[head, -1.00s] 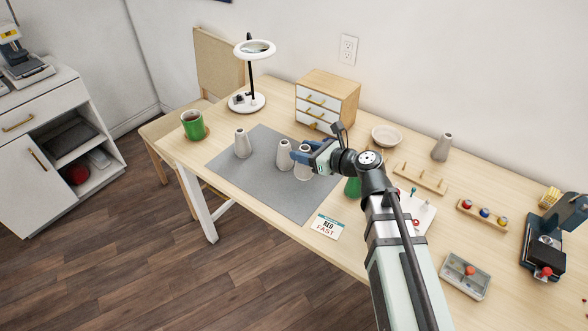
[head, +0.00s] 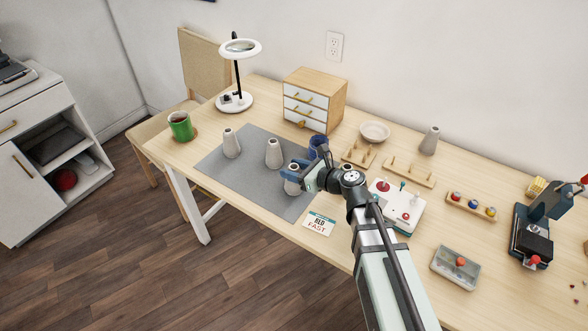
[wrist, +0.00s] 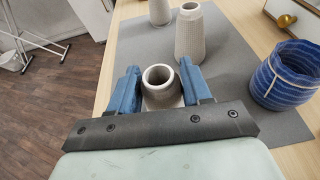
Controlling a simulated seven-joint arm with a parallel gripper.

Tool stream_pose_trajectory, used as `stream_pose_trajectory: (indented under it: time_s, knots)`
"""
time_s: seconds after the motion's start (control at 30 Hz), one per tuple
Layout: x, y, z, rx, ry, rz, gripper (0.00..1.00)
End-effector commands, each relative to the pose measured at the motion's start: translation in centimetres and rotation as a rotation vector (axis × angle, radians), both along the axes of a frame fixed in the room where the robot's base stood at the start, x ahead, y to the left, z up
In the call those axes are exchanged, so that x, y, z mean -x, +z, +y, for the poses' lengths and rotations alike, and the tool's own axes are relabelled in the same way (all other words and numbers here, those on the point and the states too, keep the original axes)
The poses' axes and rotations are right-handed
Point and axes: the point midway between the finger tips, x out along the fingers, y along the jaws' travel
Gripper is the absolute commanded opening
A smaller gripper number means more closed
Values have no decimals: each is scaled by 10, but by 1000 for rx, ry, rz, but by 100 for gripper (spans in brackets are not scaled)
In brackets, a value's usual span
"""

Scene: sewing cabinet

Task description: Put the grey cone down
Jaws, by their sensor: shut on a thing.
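My gripper (head: 296,172) is shut on a grey cone (head: 292,187) at the right part of the grey mat (head: 245,188). In the wrist view the held cone (wrist: 162,88) stands upright between the blue fingers (wrist: 160,92), its open top showing. Its base is mostly hidden, and I cannot tell whether it touches the mat. A second grey cone (head: 274,153) stands on the mat just left of it, apart. It also shows ahead in the wrist view (wrist: 189,38). A third grey cone (head: 231,144) stands farther left on the mat.
A blue cup (head: 317,147) stands close behind my gripper. A card (head: 319,223) lies at the front edge. The mat's front left is clear.

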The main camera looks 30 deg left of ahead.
Motion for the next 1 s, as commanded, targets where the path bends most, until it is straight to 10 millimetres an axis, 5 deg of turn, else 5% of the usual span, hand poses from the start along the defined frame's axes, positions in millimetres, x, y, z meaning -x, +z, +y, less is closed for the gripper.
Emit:
stream_pose_trajectory:
  time_s: [0.33,0.37,0.6,1.0]
  knots:
    - [0,-2,0,-1,0,0,1]
    - [0,-3,0,-1,0,0,49]
    - [0,-2,0,0,0,-1,72]
    - [1,2,-4,0,-1,-1,74]
